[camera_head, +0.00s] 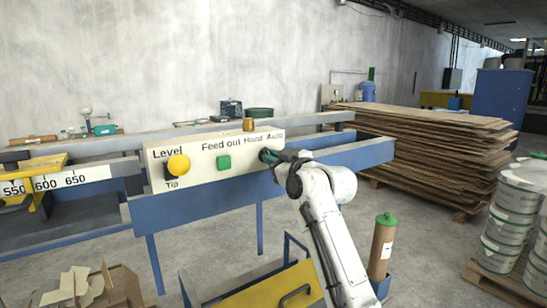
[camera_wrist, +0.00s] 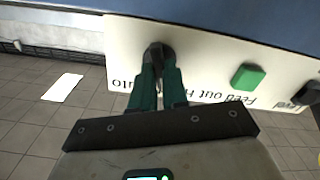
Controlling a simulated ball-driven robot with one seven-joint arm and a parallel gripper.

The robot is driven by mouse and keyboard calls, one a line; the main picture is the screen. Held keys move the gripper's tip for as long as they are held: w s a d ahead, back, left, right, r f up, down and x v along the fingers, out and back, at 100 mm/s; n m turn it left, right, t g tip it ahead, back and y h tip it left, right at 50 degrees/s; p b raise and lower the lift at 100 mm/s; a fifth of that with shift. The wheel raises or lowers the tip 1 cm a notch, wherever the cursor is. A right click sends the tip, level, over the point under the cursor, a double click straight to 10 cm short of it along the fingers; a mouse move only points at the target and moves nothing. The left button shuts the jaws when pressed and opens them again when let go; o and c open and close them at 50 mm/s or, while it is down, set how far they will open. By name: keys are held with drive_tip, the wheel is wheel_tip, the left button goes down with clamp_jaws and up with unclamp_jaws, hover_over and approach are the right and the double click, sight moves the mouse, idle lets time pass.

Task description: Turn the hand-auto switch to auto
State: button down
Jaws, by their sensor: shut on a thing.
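The hand-auto switch (camera_wrist: 158,52) is a dark knob on the cream control panel (camera_head: 205,168), under the "Hand Auto" lettering at the panel's right end. In the head view the gripper mostly hides it. My gripper (camera_head: 272,157) reaches the panel from the right. In the wrist view its two green fingers (camera_wrist: 158,75) are shut on the knob, one on each side. The wrist view shows the panel upside down. The angle at which the knob is set cannot be told clearly.
A blue beam (camera_head: 350,155) runs behind the panel. A yellow-topped blue stand (camera_head: 275,287) and a brown cylinder (camera_head: 382,248) stand near my arm. Stacked boards (camera_head: 420,145) lie at the right.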

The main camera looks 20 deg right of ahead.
drive_tip(key=shift+d+m+p, duration=0.15)
drive_tip(key=shift+m+p, duration=2.05)
drive_tip(key=shift+m, duration=3.3)
drive_tip(key=c, duration=1.1)
unclamp_jaws()
drive_tip(key=shift+c, duration=0.2)
drive_tip(key=b+v, duration=0.2)
drive_tip(key=v, duration=0.8)
drive_tip(key=shift+s+d, duration=0.15)
drive_tip(key=shift+s, duration=0.2)
